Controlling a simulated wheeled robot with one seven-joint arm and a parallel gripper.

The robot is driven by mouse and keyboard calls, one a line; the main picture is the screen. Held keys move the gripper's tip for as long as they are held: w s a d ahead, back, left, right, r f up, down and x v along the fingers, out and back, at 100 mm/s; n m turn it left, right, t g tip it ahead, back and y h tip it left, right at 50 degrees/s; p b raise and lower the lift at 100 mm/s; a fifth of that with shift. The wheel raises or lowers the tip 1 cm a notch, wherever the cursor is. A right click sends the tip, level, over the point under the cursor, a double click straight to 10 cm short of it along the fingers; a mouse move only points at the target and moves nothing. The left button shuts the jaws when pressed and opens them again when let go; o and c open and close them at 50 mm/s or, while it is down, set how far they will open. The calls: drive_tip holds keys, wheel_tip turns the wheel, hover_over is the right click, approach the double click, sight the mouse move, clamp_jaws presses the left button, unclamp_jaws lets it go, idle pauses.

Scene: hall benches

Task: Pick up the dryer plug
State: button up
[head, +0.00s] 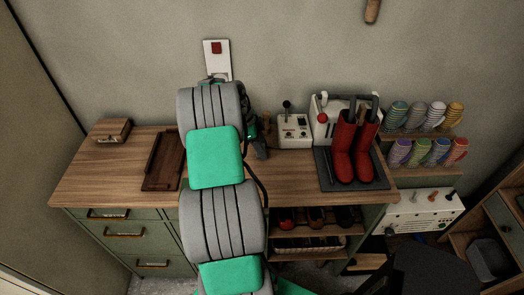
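I cannot make out the dryer plug; my arm covers the middle of the wooden bench. A dark cord (262,190) shows just right of my arm and runs down over the bench's front edge. The boot dryer (329,113) is a white unit at the back right, behind a pair of red boots (345,150) standing upright on a dark tray (325,172). My arm reaches over the bench toward the wall. My gripper's fingers are hidden behind the arm links, so I cannot see whether they hold anything.
A white wall plate (224,66) with a red part is above my arm. A white control box (295,132) with a lever stands right of my arm. A brown tray (162,161) and a wooden box (112,131) are left.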

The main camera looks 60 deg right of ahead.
drive_tip(key=c, duration=0.9)
